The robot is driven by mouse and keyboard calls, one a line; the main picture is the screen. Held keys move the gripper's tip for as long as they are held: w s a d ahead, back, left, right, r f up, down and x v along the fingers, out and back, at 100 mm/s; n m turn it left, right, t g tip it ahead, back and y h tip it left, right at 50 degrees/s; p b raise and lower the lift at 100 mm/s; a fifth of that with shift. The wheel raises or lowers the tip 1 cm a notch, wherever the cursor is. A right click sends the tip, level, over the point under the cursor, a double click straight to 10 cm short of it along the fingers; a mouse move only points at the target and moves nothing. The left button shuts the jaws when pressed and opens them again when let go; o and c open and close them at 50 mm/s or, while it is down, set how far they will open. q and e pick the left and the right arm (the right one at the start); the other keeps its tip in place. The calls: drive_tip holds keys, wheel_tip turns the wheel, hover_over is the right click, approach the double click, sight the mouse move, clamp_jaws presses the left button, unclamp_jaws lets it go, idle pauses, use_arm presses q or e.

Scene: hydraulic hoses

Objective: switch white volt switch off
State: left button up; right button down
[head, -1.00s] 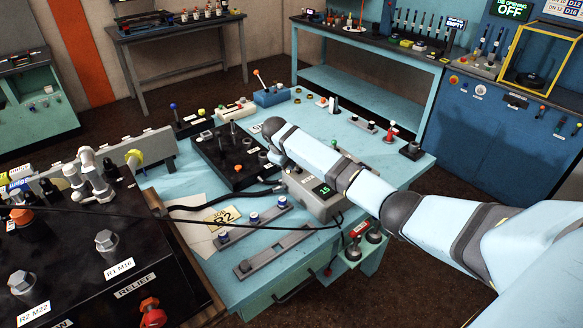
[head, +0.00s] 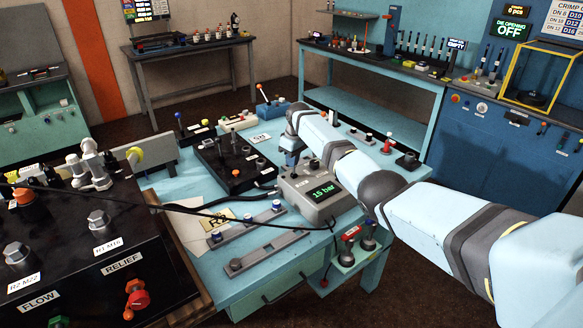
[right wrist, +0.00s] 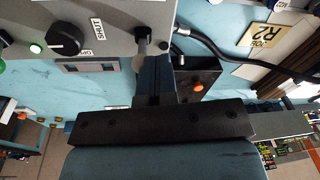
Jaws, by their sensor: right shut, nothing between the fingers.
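My right gripper (head: 292,157) is shut and empty, pointing down beside the grey box (head: 314,205) with the green "15 bar" display. In the right wrist view its dark fingers (right wrist: 153,72) are close to a small grey lever (right wrist: 143,42) on the grey panel's edge; I cannot tell whether they touch. A black knob (right wrist: 65,40) beside "SHUT" and "OPEN" labels sits further left on that panel. No readable volt label shows, so I cannot pick out the white volt switch for certain. My left gripper is not in view.
A black box (head: 228,180) with upright levers stands left of the grey box. A black hose runs in front. The black panel (head: 90,260) with FLOW and RELIEF knobs fills the lower left. Small switch boxes line the table's back edge.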

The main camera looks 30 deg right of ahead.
drive_tip(key=shift+w+d+f+y+b, duration=0.15)
drive_tip(key=shift+d+y+b, duration=0.15)
drive_tip(key=shift+d+y, duration=0.3)
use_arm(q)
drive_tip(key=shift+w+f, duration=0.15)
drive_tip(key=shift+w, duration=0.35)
use_arm(e)
drive_tip(key=shift+r, duration=0.3)
drive_tip(key=shift+r+p, duration=0.6)
drive_tip(key=shift+p, duration=0.3)
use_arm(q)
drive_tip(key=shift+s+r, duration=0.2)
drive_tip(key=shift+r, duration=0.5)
